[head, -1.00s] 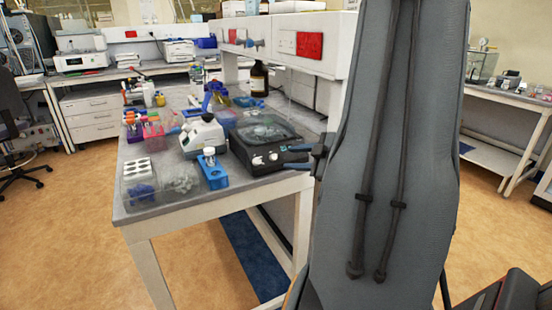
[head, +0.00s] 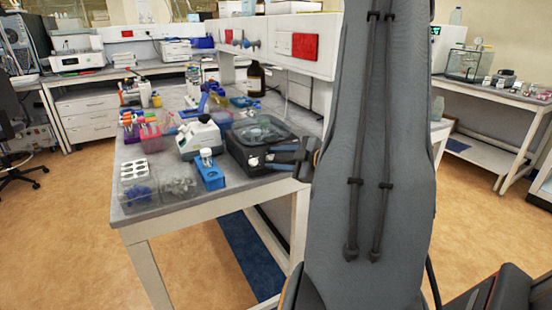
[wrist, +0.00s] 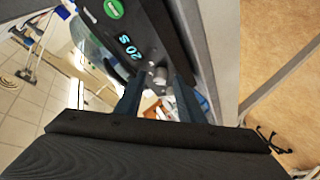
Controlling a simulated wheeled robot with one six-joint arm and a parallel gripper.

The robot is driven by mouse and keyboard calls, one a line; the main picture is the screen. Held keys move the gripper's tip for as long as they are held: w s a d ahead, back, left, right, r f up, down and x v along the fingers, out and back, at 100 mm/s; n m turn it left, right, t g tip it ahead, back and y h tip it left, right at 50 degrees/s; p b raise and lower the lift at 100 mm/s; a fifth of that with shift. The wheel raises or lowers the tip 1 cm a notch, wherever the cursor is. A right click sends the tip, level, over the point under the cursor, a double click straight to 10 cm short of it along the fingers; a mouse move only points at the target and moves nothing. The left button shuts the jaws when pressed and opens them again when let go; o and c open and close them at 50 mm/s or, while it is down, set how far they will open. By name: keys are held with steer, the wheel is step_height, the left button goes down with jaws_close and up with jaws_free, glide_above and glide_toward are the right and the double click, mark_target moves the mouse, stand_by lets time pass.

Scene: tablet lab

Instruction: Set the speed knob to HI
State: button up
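The black device (head: 240,150) with a clear round lid stands at the right front of the bench. One pale knob (head: 253,162) shows on its front face; the area to the right of it is covered by my gripper (head: 270,158). In the wrist view the device's dark face (wrist: 120,40) carries a lit "20 S" readout, and small pale knobs (wrist: 160,74) appear between my fingertips. My gripper is open, its two blue-grey fingers apart, with the tips close to the device front. I cannot tell whether they touch a knob. No HI marking is readable.
A blue tube rack (head: 211,176) and a white instrument (head: 200,138) stand left of the device. A clear bin (head: 140,195) is at the bench's front left corner. A brown bottle (head: 256,80) stands behind the device. Floor (head: 210,265) in front is clear.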

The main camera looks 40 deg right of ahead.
jaws_close()
steer(key=shift+m, duration=0.3)
steer(key=m+h, duration=0.1)
steer(key=m, duration=0.1)
steer(key=m+t+h, duration=0.1)
steer(key=m, duration=0.1)
steer(key=shift+a+f, duration=0.1)
steer(key=shift+a, duration=0.1)
steer(key=m+h, duration=0.1)
steer(key=m, duration=0.1)
steer(key=m+h, duration=0.1)
steer(key=m, duration=0.1)
steer(key=shift+a+m+t+h, duration=0.2)
steer(key=shift+m+t+h, duration=0.1)
steer(key=shift+m, duration=0.1)
steer(key=m+h, duration=0.2)
steer(key=m, duration=0.2)
steer(key=shift+a, duration=0.2)
steer(key=shift+w+m+g+h, duration=0.1)
steer(key=shift+m+g+h, duration=0.15)
steer(key=shift+m+h, duration=0.55)
steer(key=shift+m+g+h, duration=0.25)
steer(key=shift+m+h, duration=0.05)
steer(key=shift+m, duration=0.9)
